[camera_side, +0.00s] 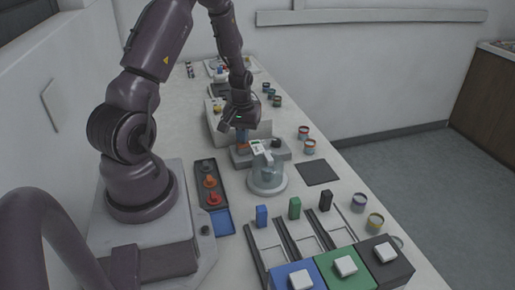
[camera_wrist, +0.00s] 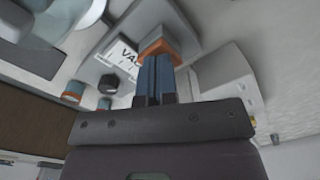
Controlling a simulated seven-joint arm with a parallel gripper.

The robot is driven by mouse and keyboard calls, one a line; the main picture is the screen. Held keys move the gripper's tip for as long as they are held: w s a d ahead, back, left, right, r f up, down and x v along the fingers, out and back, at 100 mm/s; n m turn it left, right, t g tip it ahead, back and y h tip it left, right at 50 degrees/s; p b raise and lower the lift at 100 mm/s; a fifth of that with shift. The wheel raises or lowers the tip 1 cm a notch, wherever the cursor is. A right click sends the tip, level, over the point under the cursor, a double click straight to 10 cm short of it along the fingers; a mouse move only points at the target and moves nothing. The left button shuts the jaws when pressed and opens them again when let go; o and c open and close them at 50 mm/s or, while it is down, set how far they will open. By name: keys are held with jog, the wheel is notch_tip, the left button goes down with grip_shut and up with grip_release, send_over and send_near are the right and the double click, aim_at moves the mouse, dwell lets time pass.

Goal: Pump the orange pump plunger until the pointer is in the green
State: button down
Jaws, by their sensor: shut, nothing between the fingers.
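The orange pump plunger (camera_side: 242,148) stands on a grey pump block (camera_side: 240,159) in the middle of the bench. In the wrist view the orange plunger (camera_wrist: 157,50) shows right beyond my fingertips. My gripper (camera_side: 242,137) is shut and empty, pointing down with its fingertips over the plunger; it also shows in the wrist view (camera_wrist: 155,62). I cannot tell for sure whether they touch. A white gauge marked "VAC" (camera_wrist: 122,52) sits beside the plunger and also shows in the side view (camera_side: 262,148). Its pointer and green zone are not readable.
A clear domed vessel (camera_side: 267,180) stands close in front of the pump block. A dark mat (camera_side: 317,172) and several small jars lie to the right. Blue, green and black slide units fill the front.

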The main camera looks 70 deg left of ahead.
jog(key=shift+r, duration=2.15)
notch_tip(320, 180, up, 5)
jog(key=s+d+r+m+t, duration=0.2)
jog(key=d+r+m, duration=0.4)
jog(key=d+r, duration=0.3)
jog(key=s+d+r+m+t, duration=0.3)
jog(key=d+r+m, duration=0.3)
jog(key=d, duration=1.1)
notch_tip(320, 180, up, 4)
jog(key=shift+s+d+r+t, duration=0.2)
jog(key=shift+d+t, duration=0.1)
jog(key=shift+d, duration=0.05)
